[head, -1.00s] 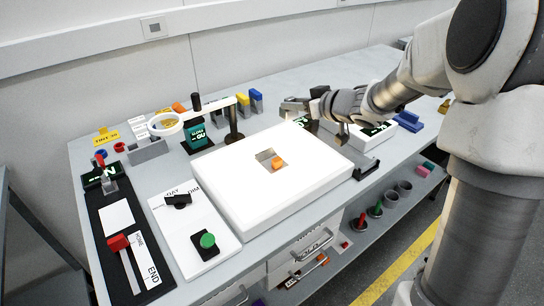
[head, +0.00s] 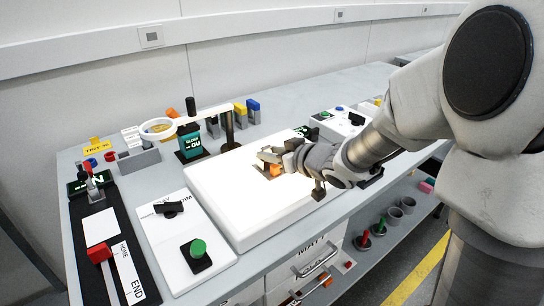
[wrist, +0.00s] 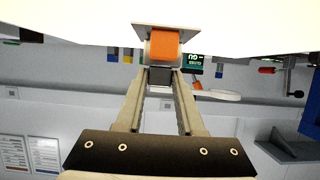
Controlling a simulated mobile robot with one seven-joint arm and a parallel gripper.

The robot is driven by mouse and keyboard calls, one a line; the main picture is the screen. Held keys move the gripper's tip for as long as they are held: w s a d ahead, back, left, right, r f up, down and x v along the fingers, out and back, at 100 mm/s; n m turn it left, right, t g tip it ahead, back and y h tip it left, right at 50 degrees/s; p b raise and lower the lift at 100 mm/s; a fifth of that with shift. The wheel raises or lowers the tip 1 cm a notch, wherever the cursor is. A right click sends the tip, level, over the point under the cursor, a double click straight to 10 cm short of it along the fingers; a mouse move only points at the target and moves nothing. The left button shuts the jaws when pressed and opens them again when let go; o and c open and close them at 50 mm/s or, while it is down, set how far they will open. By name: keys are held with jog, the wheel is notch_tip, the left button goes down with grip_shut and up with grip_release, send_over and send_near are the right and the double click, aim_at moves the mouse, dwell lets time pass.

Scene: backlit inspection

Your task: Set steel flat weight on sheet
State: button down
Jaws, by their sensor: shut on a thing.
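The sheet (head: 261,169) is a small grey square lying on the bright white panel of a light box (head: 235,210). It also shows in the wrist view (wrist: 140,28). An orange piece (head: 275,171) sits on the sheet, and it shows close in front of the fingertips in the wrist view (wrist: 165,45). My gripper (head: 268,156) is over the sheet area. In the wrist view its fingers (wrist: 160,82) are shut on a small dark grey block (wrist: 160,76), which appears to be the steel flat weight. In the head view the fingers hide it. I cannot tell whether it touches the sheet.
A ring magnifier (head: 158,129) on a dark post stands behind the light box. A white panel with a black knob and green button (head: 198,248) lies to its left, then a dark slide with a red handle (head: 100,254). A white box (head: 338,123) stands at the right.

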jog(key=shift+f, duration=0.15)
jog(key=c, duration=0.5)
grip_release()
jog(key=shift+s+d+r, duration=0.1)
jog(key=shift+d+r, duration=0.05)
jog(key=shift+r, duration=0.25)
jog(key=shift+p+v, duration=2.15)
jog(key=shift+v, duration=3.65)
jog(key=shift+d, duration=0.1)
